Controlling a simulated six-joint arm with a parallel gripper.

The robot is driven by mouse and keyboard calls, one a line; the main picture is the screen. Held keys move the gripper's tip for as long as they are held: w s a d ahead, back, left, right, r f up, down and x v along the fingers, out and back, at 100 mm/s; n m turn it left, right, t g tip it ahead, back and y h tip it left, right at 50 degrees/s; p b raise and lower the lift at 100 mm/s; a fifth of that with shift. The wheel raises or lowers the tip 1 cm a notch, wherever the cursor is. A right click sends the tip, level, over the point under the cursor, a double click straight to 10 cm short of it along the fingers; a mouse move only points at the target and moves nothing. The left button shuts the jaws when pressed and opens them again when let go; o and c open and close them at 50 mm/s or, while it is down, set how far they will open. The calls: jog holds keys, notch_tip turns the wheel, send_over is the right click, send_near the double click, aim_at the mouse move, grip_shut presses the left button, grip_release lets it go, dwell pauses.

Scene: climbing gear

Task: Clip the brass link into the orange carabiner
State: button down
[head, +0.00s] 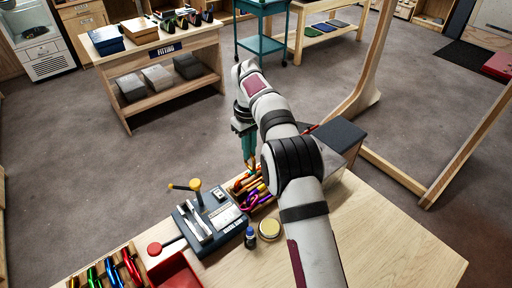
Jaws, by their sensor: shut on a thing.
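My gripper (249,164) points down over a wooden tray (272,203) of coloured carabiners on the bench. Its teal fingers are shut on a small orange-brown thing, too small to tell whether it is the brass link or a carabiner. An orange piece (240,183) shows in the tray just below and left of the fingertips; it may be the orange carabiner. Purple, yellow and red pieces lie beside it. My arm hides the tray's right side. I cannot make out the brass link for certain, or any contact between it and the carabiner.
Left of the tray is a dark device (208,222) with a yellow-knobbed lever. A small dark bottle (250,238) and a round yellow tin (269,229) stand in front. A red bin (176,273) and a rack of coloured carabiners (108,272) are at front left. The bench's right side is clear.

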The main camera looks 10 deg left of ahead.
jog(key=shift+f, duration=0.25)
jog(key=shift+f, duration=0.5)
dwell(0.3)
